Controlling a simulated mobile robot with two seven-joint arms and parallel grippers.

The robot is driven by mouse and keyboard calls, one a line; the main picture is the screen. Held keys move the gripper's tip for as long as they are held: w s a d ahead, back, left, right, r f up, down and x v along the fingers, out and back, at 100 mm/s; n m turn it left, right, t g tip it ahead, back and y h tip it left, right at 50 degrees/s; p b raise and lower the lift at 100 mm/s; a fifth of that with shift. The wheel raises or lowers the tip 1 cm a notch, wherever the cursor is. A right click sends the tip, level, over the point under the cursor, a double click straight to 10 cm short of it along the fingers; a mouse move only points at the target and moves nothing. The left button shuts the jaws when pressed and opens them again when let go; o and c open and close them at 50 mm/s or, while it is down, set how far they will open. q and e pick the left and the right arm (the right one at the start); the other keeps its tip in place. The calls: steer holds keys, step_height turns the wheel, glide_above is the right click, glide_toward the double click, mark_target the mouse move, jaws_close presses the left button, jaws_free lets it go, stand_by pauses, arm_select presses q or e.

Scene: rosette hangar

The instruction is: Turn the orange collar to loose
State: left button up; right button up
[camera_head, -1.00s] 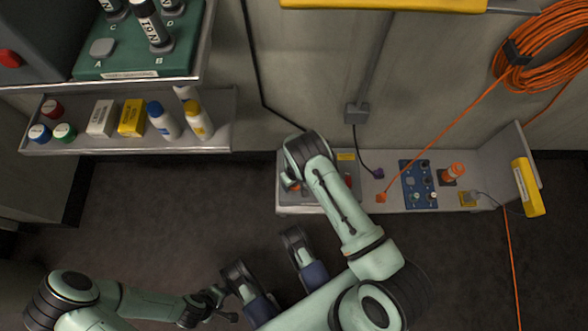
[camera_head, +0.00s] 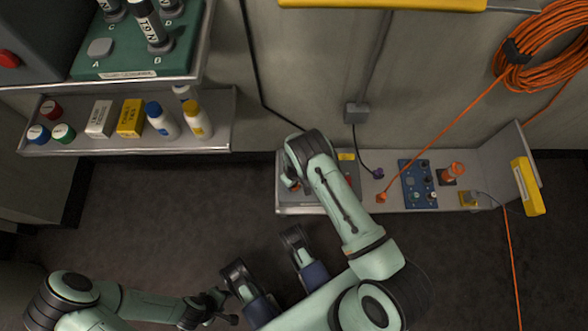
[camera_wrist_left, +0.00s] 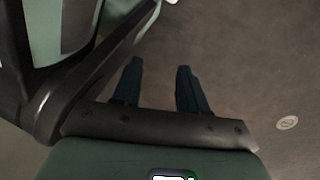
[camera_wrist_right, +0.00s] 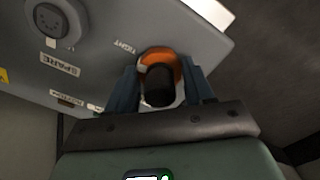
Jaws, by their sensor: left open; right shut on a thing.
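The orange collar (camera_wrist_right: 177,64) shows in the right wrist view, around a black cylindrical part (camera_wrist_right: 158,86) on a grey panel (camera_wrist_right: 105,45). The word TIGHT is printed beside the collar; no loose mark can be made out. My right gripper (camera_wrist_right: 162,78) is shut on the collar, with a finger on either side. In the head view my right wrist covers most of this spot at the left end of the low shelf. My left gripper (camera_wrist_left: 160,66) is open and empty above the dark floor, far from the collar.
The low shelf (camera_head: 400,210) also holds a blue panel (camera_head: 416,184), an orange fitting (camera_head: 453,172) and a yellow block (camera_head: 468,199). An orange cable (camera_head: 440,135) runs down to it. A shelf with bottles (camera_head: 162,122) is at left. The floor between is clear.

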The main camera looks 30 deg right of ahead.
steer(key=n+b, duration=0.1)
steer(key=n, duration=0.8)
steer(key=shift+b, duration=0.35)
steer(key=n, duration=0.3)
arm_select(q)
steer(key=shift+g, duration=0.6)
steer(key=shift+s+a+f, duration=0.1)
steer(key=shift+s+f, duration=0.2)
steer(key=shift+s, duration=0.3)
steer(key=shift+s+a+f, duration=0.1)
steer(key=shift+s+f, duration=0.2)
steer(key=shift+s, duration=0.35)
steer(key=shift+s+a+f, duration=0.1)
steer(key=shift+s+f, duration=0.2)
steer(key=shift+s, duration=0.3)
arm_select(e)
steer(key=shift+n, duration=2.1)
steer(key=o, duration=1)
steer(key=shift+o, duration=0.2)
